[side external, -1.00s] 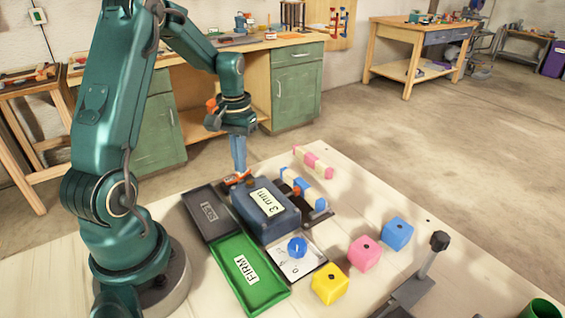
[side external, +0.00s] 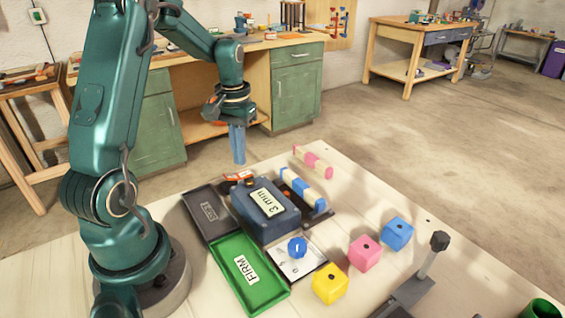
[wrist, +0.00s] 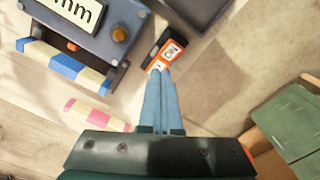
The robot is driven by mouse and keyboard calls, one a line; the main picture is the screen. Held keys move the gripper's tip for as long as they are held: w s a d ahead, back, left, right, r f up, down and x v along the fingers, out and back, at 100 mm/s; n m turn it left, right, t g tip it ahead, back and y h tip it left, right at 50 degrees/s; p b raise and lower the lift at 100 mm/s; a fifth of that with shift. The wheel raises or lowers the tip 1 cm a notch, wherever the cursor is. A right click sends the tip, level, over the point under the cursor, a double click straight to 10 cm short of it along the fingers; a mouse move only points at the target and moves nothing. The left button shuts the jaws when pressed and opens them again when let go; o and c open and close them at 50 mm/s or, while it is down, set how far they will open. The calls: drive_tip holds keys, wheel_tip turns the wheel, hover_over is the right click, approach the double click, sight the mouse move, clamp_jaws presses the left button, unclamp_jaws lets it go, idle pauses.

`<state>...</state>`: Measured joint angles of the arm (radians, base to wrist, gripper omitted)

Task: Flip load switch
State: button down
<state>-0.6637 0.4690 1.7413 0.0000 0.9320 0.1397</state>
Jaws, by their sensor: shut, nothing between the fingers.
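The load switch is a small black box with an orange rocker (wrist: 168,50) that carries a white ON label in the wrist view. In the side view the switch (side external: 240,176) sits at the back of the blue 3 mm machine (side external: 264,217). My gripper (side external: 239,163) points down just above and behind the switch, with its blue fingers together and empty. In the wrist view the fingertips (wrist: 159,72) overlap the lower end of the rocker, hiding part of it. I cannot tell whether they touch.
A blue-and-cream lath (side external: 303,188) lies along the machine's side, and a pink-and-cream lath (side external: 313,161) is behind it. A dark tray (side external: 209,210), a green FIRM tray (side external: 265,298) and a blue knob (side external: 297,247) are nearby. Yellow, pink and blue cubes (side external: 397,233) stand at the right.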

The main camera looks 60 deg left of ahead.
sight(242, 175)
wheel_tip(242, 175, up, 4)
drive_tip(key=shift+r, duration=0.1)
idle(0.4)
drive_tip(key=s+d+r+m+t+y, duration=0.1)
drive_tip(key=d+r+m+t, duration=0.25)
drive_tip(key=d+r, duration=0.65)
drive_tip(key=s+d+f+m+t+h, duration=0.1)
drive_tip(key=s+d+f, duration=0.3)
drive_tip(key=s+d, duration=0.4)
drive_tip(key=shift+s+d+m+t, duration=0.35)
drive_tip(key=shift+d+m+t, duration=0.15)
drive_tip(key=shift+m, duration=0.25)
